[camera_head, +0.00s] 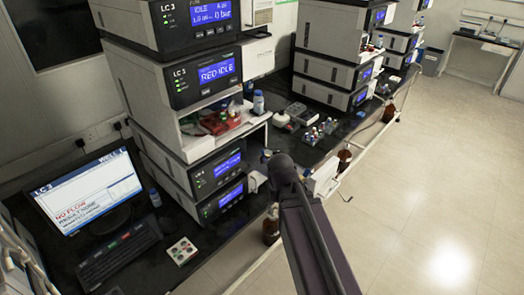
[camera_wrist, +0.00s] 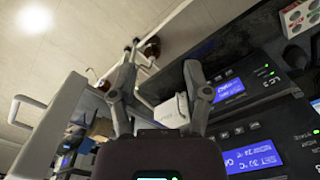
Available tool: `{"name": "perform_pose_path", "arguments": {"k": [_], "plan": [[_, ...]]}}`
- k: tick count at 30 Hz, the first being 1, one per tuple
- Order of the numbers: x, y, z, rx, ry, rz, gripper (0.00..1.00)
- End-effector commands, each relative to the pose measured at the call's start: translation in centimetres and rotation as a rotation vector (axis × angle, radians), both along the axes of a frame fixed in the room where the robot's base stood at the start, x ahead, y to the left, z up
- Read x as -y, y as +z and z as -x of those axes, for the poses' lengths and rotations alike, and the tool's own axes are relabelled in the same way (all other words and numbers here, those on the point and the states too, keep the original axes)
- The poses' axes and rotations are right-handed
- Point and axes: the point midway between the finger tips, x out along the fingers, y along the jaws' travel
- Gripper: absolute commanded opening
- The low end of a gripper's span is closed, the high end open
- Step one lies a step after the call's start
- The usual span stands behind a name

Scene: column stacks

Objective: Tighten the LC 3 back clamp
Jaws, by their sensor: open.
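The LC 3 stack (camera_head: 178,92) stands left of centre in the head view, with several grey modules and blue displays. Its top display reads IDLE and 0 bar; the one below reads RED IDLE. In the wrist view, LC 3 module fronts (camera_wrist: 262,112) fill the right side, seen turned. My gripper (camera_wrist: 158,72) is open in the wrist view, its two fingers spread with nothing clearly held between them. A small white part (camera_wrist: 174,110) shows between and behind the fingers; I cannot tell what it is. I cannot make out the back clamp in either view.
A monitor (camera_head: 88,190) showing NO FLOW and a keyboard (camera_head: 120,255) are on the dark bench at left. Brown bottles (camera_head: 271,228) stand below the bench edge. More stacks stand behind. The floor at right is clear.

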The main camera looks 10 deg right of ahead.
Motion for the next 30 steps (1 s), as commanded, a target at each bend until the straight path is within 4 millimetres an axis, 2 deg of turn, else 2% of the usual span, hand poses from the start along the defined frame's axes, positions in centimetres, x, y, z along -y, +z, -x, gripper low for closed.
{"name": "perform_pose_path", "arguments": {"k": [1,5,8,21,25,30], "plan": [[0.2,1.0,-1.3,0.000,-0.018,0.000,0.63],[0.3,3.0,-4.5,0.000,-0.110,0.000,0.63],[0.3,4.8,-7.5,0.000,-0.204,0.000,0.63],[0.2,13.0,-21.9,0.001,-0.670,-0.001,0.63],[0.2,14.6,-24.9,0.001,-0.777,-0.001,0.63],[0.2,15.7,-27.1,0.001,-0.862,-0.001,0.63]]}}
